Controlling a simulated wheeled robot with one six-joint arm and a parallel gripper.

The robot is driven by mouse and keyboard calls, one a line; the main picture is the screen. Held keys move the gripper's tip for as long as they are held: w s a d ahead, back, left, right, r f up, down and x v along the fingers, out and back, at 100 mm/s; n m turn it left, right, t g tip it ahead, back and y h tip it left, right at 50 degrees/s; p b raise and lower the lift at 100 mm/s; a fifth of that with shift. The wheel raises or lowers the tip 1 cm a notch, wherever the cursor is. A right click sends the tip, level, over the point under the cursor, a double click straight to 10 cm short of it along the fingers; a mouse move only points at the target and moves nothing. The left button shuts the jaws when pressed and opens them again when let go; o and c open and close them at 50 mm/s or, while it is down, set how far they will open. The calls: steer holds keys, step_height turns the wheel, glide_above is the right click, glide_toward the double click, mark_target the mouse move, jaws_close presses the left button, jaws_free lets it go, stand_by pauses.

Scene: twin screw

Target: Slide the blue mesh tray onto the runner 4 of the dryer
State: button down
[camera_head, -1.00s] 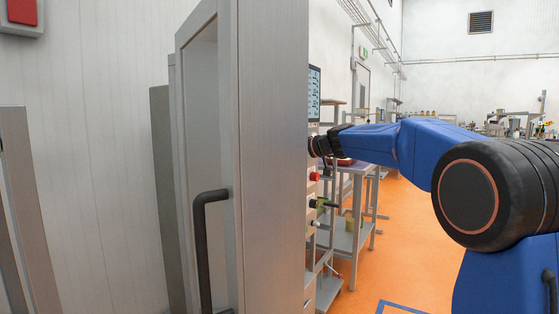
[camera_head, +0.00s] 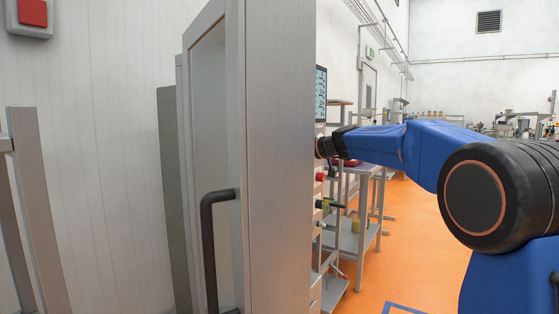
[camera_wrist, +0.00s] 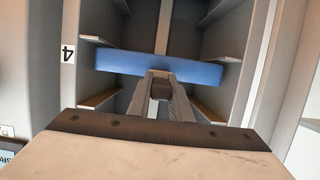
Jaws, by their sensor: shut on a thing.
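In the wrist view, my gripper (camera_wrist: 160,88) is shut on the front edge of the blue tray (camera_wrist: 125,63). The tray shows as a blue band across the dryer's opening, between its side walls and slightly slanted in the picture. A label with a turned "4" (camera_wrist: 68,48) is on the frame at the left of the tray. Side ledges show above and below the blue band; whether the tray rests on a runner I cannot tell.
The door's black handle (camera_head: 209,235) faces my camera. A metal rack with shelves (camera_head: 355,235) stands beyond the door. Lower ledges (camera_wrist: 100,98) and a vertical post (camera_wrist: 163,30) show inside the dryer. Orange floor (camera_head: 415,235) is open behind my arm.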

steer(key=shift+f, duration=0.3)
stand_by(0.5)
steer(key=c, duration=1.5)
jaws_free()
steer(key=shift+c, duration=0.2)
steer(key=shift+d, duration=0.15)
steer(key=v, duration=1.7)
steer(key=shift+s, duration=0.15)
